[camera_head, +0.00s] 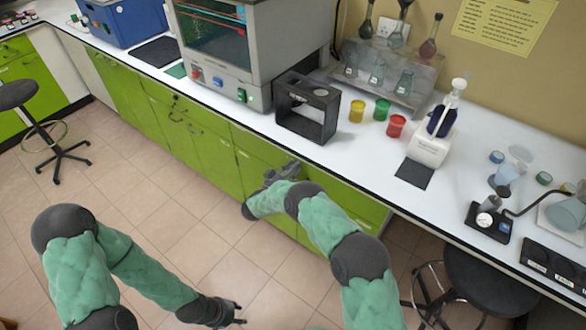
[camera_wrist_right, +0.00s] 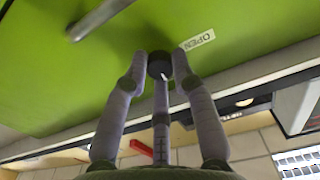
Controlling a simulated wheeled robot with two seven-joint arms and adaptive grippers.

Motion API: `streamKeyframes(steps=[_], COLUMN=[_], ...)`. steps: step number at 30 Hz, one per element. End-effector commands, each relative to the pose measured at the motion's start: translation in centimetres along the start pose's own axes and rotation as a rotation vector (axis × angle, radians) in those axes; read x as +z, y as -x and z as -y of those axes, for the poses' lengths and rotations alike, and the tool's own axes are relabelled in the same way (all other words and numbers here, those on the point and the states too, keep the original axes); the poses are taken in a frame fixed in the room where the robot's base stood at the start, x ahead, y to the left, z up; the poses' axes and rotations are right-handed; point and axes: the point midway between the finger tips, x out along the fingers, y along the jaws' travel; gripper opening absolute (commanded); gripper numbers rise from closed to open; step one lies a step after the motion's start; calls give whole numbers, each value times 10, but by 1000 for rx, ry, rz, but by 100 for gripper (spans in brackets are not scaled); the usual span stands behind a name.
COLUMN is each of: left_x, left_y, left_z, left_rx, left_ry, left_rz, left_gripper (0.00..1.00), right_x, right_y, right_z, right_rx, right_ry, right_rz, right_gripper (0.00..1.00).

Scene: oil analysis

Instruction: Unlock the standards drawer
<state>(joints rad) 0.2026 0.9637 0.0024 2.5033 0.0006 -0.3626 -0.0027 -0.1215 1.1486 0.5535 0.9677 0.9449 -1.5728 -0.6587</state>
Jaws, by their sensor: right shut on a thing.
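In the right wrist view a green drawer front (camera_wrist_right: 60,85) fills most of the picture. A dark round lock knob (camera_wrist_right: 160,64) with a pale mark sits on it, beside a white label reading OPEN (camera_wrist_right: 200,40). My right gripper (camera_wrist_right: 161,60) is shut on the knob, with its fingers around it. In the head view this right gripper (camera_head: 284,172) is at the green cabinet front under the counter, and its arm hides part of the front. My left gripper (camera_head: 238,313) hangs low over the floor, empty, with its fingers apart.
A metal handle (camera_wrist_right: 100,18) juts from the drawer front near the knob. The white counter (camera_head: 340,165) above carries a black frame (camera_head: 306,108), coloured cups and glassware. A dark stool (camera_head: 485,282) stands at right.

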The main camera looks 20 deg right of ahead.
Motion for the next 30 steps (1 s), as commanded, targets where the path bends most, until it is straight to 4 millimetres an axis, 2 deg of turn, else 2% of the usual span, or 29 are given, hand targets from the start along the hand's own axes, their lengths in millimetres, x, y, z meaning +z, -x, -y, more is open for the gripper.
streamKeyframes(steps=[8, 14, 30], left_x=[0, 0, 0], left_y=[0, -1, -2], left_z=[0, 0, 1], left_rx=[0, 0, 0], left_ry=[0, 0, 0], left_rz=[0, 0, 0], left_gripper=[40, 40, 40], right_x=[-5, -6, -7], right_y=[-2, -2, -2], right_z=[2, 2, 5], right_rx=[1, 2, 3], right_ry=[47, 151, 654], right_rz=[-8, -9, -11], right_gripper=[0, 0, 0])
